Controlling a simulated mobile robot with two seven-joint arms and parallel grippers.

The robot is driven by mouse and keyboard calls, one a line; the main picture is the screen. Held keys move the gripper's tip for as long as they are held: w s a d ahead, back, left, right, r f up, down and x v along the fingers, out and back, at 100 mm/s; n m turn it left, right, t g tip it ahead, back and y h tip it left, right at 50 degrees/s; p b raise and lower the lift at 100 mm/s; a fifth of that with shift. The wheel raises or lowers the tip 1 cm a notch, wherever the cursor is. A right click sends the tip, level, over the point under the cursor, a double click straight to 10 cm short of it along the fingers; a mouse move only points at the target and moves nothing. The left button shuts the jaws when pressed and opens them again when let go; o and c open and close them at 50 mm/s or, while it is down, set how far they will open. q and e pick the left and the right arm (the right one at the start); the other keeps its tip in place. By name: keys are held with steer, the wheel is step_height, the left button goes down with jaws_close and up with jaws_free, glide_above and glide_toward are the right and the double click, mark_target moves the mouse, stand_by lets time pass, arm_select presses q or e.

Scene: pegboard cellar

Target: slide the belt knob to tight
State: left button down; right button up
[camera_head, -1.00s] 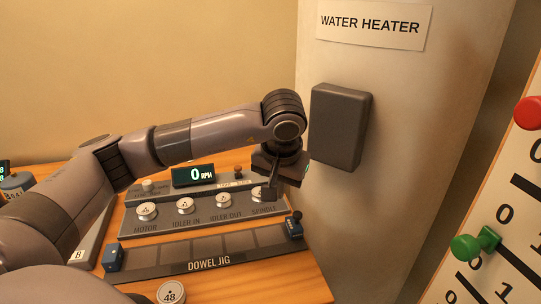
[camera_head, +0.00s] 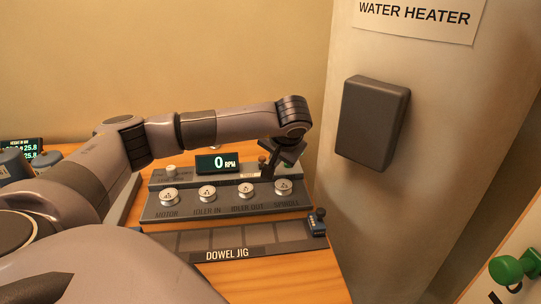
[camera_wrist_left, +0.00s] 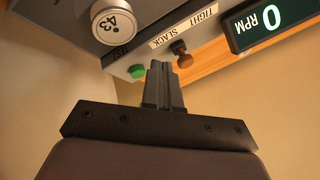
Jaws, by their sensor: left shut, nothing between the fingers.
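The belt knob, a small brown knob (camera_head: 262,159), stands on the grey console (camera_head: 160,206) just right of the RPM display. In the left wrist view the knob (camera_wrist_left: 180,48) sits beside a label strip (camera_wrist_left: 183,28) reading TIGHT and SLACK, nearer the SLACK word. My left gripper (camera_head: 267,176) is shut and empty, its fingers pointing down at the console close to the knob. In the wrist view the fingertips (camera_wrist_left: 162,66) appear beside the knob, between it and a green button (camera_wrist_left: 136,71); contact cannot be told. My right gripper is not in view.
The RPM display (camera_head: 216,163) reads 0. Several white dials line the console front, including the spindle dial (camera_head: 283,187). A water heater with a dark box (camera_head: 372,122) stands close on the right.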

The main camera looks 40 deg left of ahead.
mark_target(256, 176)
arm_select(q)
steer(key=shift+s+a+f, duration=0.1)
steer(key=shift+a+f, duration=0.1)
steer(key=shift+a, duration=0.7)
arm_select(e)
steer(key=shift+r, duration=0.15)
arm_select(q)
steer(key=shift+s+a+p, duration=0.4)
steer(key=shift+s+a, duration=0.8)
steer(key=shift+s, duration=0.3)
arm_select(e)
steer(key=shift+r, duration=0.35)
arm_select(q)
steer(key=shift+r, duration=0.1)
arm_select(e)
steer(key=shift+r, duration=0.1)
